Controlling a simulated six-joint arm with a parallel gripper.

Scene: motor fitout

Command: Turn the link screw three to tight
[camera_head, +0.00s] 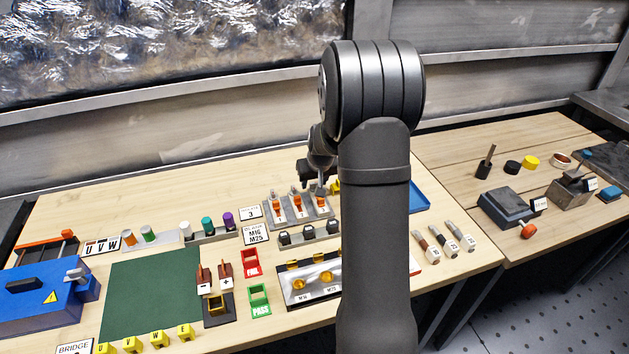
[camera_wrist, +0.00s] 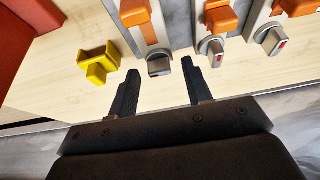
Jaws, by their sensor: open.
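The link block (camera_head: 325,214) carries three orange links side by side, each with a grey screw knob at its far end. In the wrist view, link screw three (camera_wrist: 160,66) is the leftmost knob, beside a yellow piece. The other two knobs, the middle one (camera_wrist: 212,47) and the right one (camera_wrist: 272,40), show red marks and are turned at a different angle. My gripper (camera_wrist: 159,80) is open and empty, its fingertips just short of screw three, one to each side. In the head view my gripper (camera_head: 320,183) is over the right end of the block, partly hidden by my arm.
The yellow piece (camera_wrist: 98,64) lies on the wood near my left finger. A green mat (camera_head: 150,295) lies left. Bare wood is behind the block.

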